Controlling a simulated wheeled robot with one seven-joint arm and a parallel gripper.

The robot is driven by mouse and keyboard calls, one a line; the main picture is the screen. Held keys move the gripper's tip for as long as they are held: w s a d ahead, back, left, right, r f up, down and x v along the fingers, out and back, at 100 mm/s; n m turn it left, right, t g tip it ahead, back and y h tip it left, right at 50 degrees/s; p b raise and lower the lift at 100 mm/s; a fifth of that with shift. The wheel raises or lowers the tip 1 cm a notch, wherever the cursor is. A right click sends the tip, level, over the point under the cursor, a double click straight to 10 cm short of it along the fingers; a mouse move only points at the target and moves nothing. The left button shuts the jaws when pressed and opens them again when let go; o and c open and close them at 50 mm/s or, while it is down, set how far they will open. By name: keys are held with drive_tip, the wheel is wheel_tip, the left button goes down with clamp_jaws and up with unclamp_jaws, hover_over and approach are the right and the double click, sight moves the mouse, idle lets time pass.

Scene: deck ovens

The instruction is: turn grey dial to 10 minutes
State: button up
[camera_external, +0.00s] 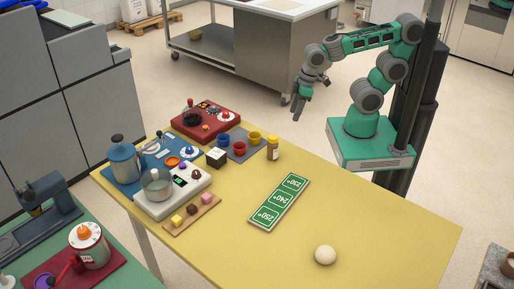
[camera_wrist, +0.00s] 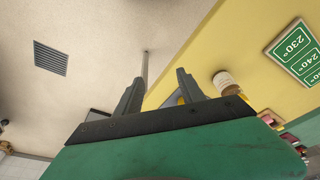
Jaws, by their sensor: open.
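I cannot pick out a grey dial with certainty at this size. A red control box (camera_external: 213,130) sits at the far left end of the yellow table, with small knobs and a pale round dial with a red centre (camera_external: 225,116) on top. A white appliance (camera_external: 153,208) with a metal pot, a small display and dark knobs stands nearer. My gripper (camera_external: 298,104) hangs in the air beyond the table's far edge, right of the red box and touching nothing. In the wrist view my gripper (camera_wrist: 159,76) shows two separated fingers with nothing between them.
A blue board (camera_external: 150,147) bears a blue canister. Colored cups stand on a grey mat (camera_external: 238,156), near an amber bottle (camera_external: 273,149). A green temperature sign (camera_external: 279,201) and a pale ball (camera_external: 325,255) lie on the yellow table (camera_external: 385,225), whose right part is mostly clear.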

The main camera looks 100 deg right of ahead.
drive_tip(key=shift+o, duration=0.3)
drive_tip(key=w+d+r+p, duration=0.1)
drive_tip(key=w+d+r, duration=0.2)
drive_tip(key=w+r, duration=0.4)
drive_tip(key=w, duration=0.4)
drive_tip(key=shift+w+g+p, duration=0.3)
drive_tip(key=shift+g, duration=0.1)
drive_tip(key=g+p, duration=0.2)
drive_tip(key=p, duration=0.1)
hover_over(210, 104)
wheel_tip(210, 104, down, 3)
drive_tip(key=shift+f, duration=0.2)
wheel_tip(210, 104, down, 8)
drive_tip(key=shift+p, duration=0.35)
drive_tip(key=shift+c, duration=0.2)
clamp_jaws()
